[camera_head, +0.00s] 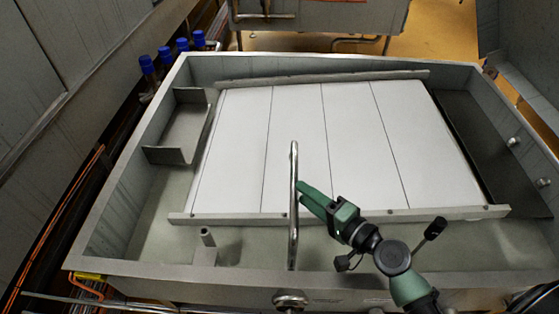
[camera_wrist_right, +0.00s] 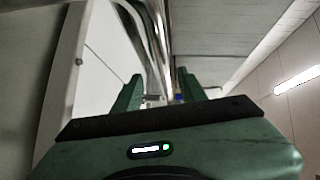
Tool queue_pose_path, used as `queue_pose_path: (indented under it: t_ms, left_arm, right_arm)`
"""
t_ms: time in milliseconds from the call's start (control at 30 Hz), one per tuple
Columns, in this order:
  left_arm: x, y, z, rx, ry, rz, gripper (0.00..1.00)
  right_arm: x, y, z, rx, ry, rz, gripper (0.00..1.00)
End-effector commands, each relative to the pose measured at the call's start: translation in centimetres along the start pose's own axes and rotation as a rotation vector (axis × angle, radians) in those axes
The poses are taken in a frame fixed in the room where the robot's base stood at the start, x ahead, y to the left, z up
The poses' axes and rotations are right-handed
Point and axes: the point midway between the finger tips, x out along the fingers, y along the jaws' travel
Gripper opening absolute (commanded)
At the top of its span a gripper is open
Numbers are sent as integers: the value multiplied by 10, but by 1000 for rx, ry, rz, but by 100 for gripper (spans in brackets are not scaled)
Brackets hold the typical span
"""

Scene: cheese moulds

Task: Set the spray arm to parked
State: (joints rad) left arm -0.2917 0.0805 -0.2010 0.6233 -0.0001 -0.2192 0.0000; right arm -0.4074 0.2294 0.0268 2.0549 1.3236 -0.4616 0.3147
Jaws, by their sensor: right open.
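The spray arm (camera_head: 293,235) is a shiny bent metal tube. It rises from a round fitting (camera_head: 290,298) on the basin's front wall and reaches over the front edge of the white panels. My right gripper (camera_head: 301,189) is at the tube's right side, fingers pointing at its upper part. In the right wrist view the tube (camera_wrist_right: 154,45) runs down between the two green fingers, which stand apart with gaps beside it; contact cannot be told. My left gripper is not in view.
The steel basin (camera_head: 110,225) holds white panels (camera_head: 295,120) framed by bars. A short upright post (camera_head: 207,238) stands left of the tube. A dark plate (camera_head: 490,145) lies at the right.

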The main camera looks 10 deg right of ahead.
Motion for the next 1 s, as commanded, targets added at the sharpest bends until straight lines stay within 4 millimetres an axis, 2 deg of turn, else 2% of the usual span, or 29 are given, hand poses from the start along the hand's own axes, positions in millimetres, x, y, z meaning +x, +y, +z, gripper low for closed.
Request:
queue_pose_path:
  t_ms: [167, 400, 600, 733, 967, 1000]
  left_arm:
    - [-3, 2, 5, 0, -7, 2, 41]
    - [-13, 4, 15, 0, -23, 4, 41]
    - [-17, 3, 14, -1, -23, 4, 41]
    - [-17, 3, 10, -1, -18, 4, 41]
    - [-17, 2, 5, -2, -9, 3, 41]
    - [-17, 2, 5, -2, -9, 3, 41]
  right_arm:
    - [7, -1, 0, 1, 1, 0, 41]
    - [44, -3, -1, 3, 1, -3, 41]
    - [70, -1, 0, 1, 0, -1, 41]
    - [77, 0, 0, 1, 0, 0, 41]
    - [78, 0, 0, 0, 0, 0, 41]
    - [78, 0, 0, 0, 0, 0, 39]
